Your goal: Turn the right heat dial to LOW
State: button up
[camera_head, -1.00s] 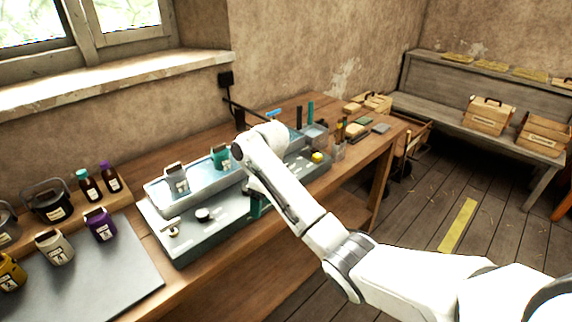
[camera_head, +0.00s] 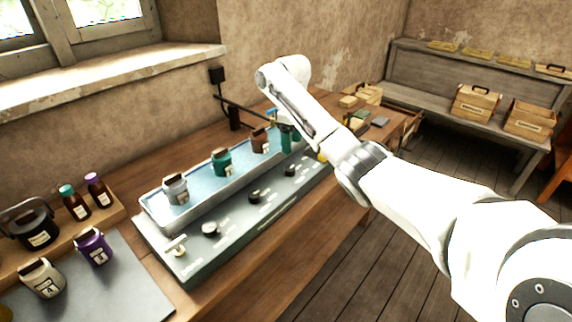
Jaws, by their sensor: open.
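The grey-green bath unit (camera_head: 186,262) has a sloped front panel with a row of black dials. The right heat dial (camera_head: 290,169) is the farthest right of the row, with small pale markings around it too small to read. A middle dial (camera_head: 254,196) and a left dial (camera_head: 210,229) sit along the same panel. My arm hides part of the panel's right end.
A silver pot (camera_head: 176,190), a teal pot (camera_head: 221,162) and a brown pot (camera_head: 260,141) stand in the bath. A yellow knob (camera_head: 322,156) shows beside my arm. A purple jar (camera_head: 93,246) stands left.

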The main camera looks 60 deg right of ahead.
aim_at(291, 168)
notch_tip(291, 168, down, 10)
jog(key=shift+f+p, duration=0.15)
jog(key=shift+p, duration=0.35)
jog(key=c, duration=1.1)
jog(key=shift+o, duration=0.2)
jog(key=m+p, duration=0.2)
jog(key=m, duration=0.2)
jog(key=shift+w+a+m, duration=0.1)
jog(key=shift+a+m, duration=0.05)
jog(key=shift+m, duration=0.15)
jog(key=shift+m+p, duration=0.3)
jog(key=shift+m, duration=1.7)
